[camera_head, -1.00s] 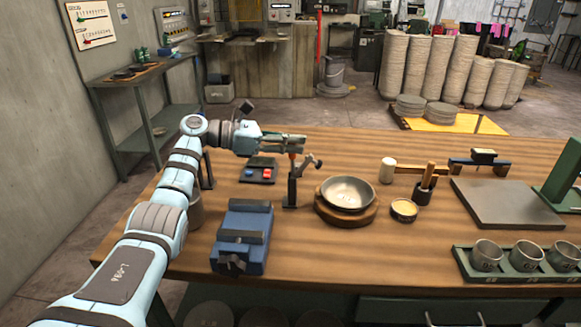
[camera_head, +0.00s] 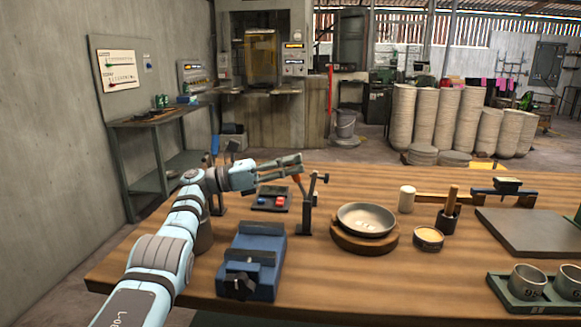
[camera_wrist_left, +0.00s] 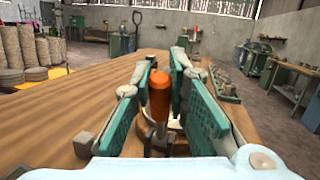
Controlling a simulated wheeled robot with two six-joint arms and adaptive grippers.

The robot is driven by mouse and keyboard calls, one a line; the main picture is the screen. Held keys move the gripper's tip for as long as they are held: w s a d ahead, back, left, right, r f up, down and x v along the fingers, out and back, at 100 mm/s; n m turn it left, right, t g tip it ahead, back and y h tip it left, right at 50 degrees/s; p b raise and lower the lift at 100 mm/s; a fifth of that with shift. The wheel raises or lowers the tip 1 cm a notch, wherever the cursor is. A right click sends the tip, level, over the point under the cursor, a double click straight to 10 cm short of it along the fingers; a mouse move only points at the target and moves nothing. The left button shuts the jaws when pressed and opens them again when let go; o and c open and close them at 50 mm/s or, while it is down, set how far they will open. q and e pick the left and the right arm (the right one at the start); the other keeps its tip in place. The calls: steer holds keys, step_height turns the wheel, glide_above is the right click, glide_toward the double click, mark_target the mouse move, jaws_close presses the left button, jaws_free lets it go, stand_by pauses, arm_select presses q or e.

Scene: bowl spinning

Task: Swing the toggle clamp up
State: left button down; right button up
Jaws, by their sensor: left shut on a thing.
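The toggle clamp (camera_head: 307,212) stands on the workbench, left of the metal bowl (camera_head: 366,217). Its upper arm sticks out to the right, with a dark knob at its end. Its orange handle (camera_head: 297,179) is raised and leans up to the left. My left gripper (camera_head: 294,165) is shut on this handle from the left. In the left wrist view the orange handle (camera_wrist_left: 160,96) stands between the green finger pads of my left gripper (camera_wrist_left: 158,78). The clamp's lower parts are mostly hidden there. My right gripper is in no view.
The bowl sits on a round wooden base (camera_head: 363,241). A blue vise (camera_head: 252,262) stands in front and to the left. A control box with red buttons (camera_head: 270,200) is just behind the clamp. A mallet (camera_head: 407,198) lies to the right.

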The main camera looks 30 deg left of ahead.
arm_select(q)
steer(key=c, duration=1.5)
jaws_free()
steer(key=shift+c, duration=0.2)
steer(key=v, duration=0.7)
steer(key=shift+s+a, duration=0.15)
steer(key=shift+s, duration=0.05)
steer(key=shift+f, duration=0.1)
